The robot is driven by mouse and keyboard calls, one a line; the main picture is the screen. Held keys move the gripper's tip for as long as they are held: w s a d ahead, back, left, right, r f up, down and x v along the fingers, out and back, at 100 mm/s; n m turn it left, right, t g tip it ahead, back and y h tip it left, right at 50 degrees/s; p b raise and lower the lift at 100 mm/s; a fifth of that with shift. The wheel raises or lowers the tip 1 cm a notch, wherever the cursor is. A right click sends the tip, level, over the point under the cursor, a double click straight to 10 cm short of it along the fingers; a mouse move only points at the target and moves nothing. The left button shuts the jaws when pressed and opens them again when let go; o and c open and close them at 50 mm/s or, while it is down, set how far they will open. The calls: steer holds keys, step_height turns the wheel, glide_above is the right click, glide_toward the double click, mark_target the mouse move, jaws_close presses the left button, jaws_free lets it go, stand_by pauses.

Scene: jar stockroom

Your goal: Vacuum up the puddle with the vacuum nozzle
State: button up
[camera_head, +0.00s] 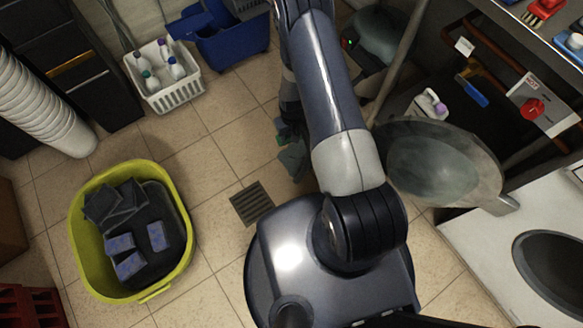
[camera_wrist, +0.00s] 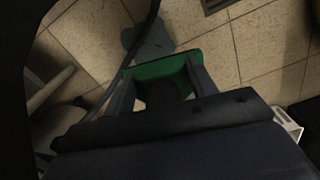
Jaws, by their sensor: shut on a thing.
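The puddle is a grey-blue irregular patch on the tiled floor, near the top middle of the wrist view (camera_wrist: 150,42). In the head view part of the puddle (camera_head: 293,161) shows left of my arm; the rest is hidden. My gripper (camera_wrist: 160,76) is shut on the green vacuum nozzle (camera_wrist: 178,64), whose wide edge faces the puddle. In the wrist view the nozzle's edge appears close to the puddle; whether they touch I cannot tell. A dark hose (camera_wrist: 148,22) runs past the nozzle. In the head view my arm hides most of the gripper.
A floor drain (camera_head: 252,203) lies left of my arm. A yellow-green tub (camera_head: 78,235) with dark cloths and sponges stands at left. A white basket (camera_head: 187,95) of bottles and a blue bin (camera_head: 232,47) stand behind. Open tiles lie between tub and arm.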

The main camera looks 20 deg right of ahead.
steer(key=shift+n, duration=0.6)
steer(key=shift+w+d+f+b, duration=0.15)
steer(key=shift+f+b, duration=2.95)
steer(key=shift+f, duration=2.15)
steer(key=shift+w+a+f+b, duration=0.1)
steer(key=shift+w+f+b, duration=0.1)
steer(key=shift+f+b, duration=4)
steer(key=shift+w+d+f+b, duration=0.15)
steer(key=shift+f+b, duration=1.8)
steer(key=shift+f, duration=4.4)
steer(key=shift+a, duration=0.1)
steer(key=shift+f+b, duration=1.1)
steer(key=shift+b, duration=0.05)
